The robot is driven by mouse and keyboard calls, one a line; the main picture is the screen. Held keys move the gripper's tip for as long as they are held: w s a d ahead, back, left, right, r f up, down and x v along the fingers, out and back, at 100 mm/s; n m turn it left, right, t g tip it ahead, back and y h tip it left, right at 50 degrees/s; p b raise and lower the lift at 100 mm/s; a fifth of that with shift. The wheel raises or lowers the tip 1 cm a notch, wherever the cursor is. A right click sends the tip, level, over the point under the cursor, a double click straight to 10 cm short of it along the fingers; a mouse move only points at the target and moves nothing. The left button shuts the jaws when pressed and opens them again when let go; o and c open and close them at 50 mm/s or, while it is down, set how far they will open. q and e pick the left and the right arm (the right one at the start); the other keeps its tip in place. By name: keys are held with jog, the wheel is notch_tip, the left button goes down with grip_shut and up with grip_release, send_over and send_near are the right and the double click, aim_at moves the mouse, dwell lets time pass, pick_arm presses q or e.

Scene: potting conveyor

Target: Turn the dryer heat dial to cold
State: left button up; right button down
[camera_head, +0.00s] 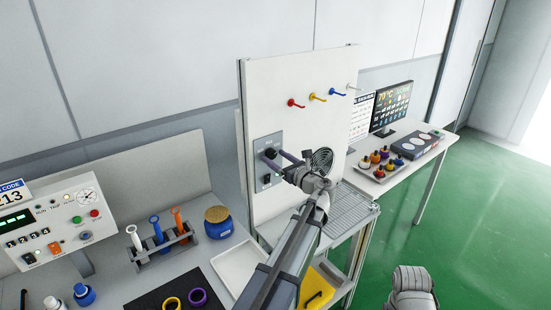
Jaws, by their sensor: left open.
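A grey dryer control panel (259,144) is fixed low on the white upright board. A dark round dial (270,152) shows on it, with a dark switch (266,179) below. My left gripper (274,158) is in front of the panel, its fingers open and pointing at the dial. One finger is near each side of the dial; I cannot tell whether they touch it. The dial's pointer and markings are too small and partly hidden to read. A round dark fan grille (322,160) is right of the gripper.
Coloured hooks (317,97) stick out of the board (270,95) above. A wire rack (350,208) is at the right below. A white tray (228,262), a tube rack (162,249) and a blue jar (217,226) stand on the left bench. Green floor is clear at right.

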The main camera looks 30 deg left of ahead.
pick_arm(q)
jog(key=shift+w+a, duration=0.15)
jog(key=shift+a, duration=0.2)
jog(key=shift+c, duration=0.3)
grip_shut()
